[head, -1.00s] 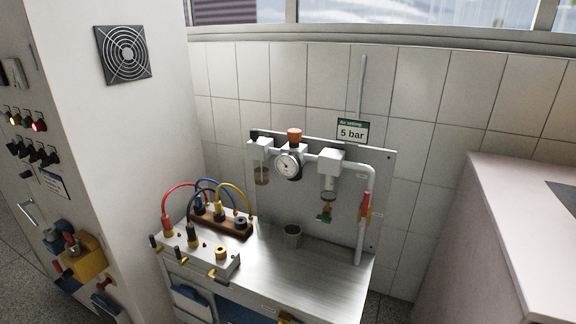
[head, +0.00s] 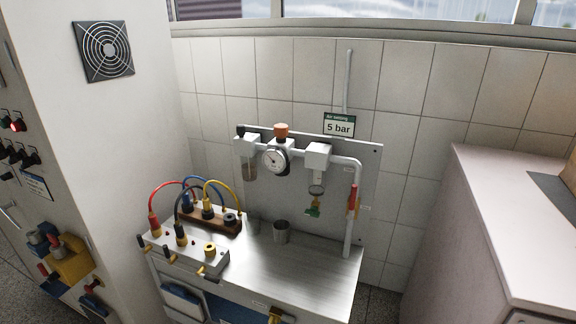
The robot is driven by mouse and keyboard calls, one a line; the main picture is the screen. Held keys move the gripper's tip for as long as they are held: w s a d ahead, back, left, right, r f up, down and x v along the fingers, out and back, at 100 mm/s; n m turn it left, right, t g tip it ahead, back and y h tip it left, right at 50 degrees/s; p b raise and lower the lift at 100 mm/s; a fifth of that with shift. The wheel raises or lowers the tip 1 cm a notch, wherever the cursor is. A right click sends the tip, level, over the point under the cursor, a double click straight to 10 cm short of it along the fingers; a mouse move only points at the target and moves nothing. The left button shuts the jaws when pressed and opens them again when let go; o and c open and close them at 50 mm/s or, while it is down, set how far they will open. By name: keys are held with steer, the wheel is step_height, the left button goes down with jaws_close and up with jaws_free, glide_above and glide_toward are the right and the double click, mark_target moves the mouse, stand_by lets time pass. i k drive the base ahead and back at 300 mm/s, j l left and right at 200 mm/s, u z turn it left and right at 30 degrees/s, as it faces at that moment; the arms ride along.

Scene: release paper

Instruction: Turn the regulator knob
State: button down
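The regulator knob (head: 281,131) is a small orange-brown cap on top of the air regulator, above a round white pressure gauge (head: 273,160). The regulator is mounted on a grey back panel (head: 270,205) behind a metal-topped bench. A sign (head: 339,125) reading "5 bar" stands at the panel's top edge. The gauge needle is too small to read. My gripper is not in view, and nothing touches the knob.
The bench top (head: 300,262) carries a metal cup (head: 281,232) and a box with coloured cables (head: 185,250). A tall white cabinet (head: 110,150) stands at left. A pale counter (head: 490,230) stands at right, with floor between it and the bench.

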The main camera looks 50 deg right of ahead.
mark_target(280, 131)
steer(key=i+j+z, duration=0.1)
steer(key=z, duration=0.25)
steer(key=j+z, duration=0.35)
steer(key=i+j+z, duration=0.1)
steer(key=j+z, duration=0.25)
steer(key=l, duration=0.1)
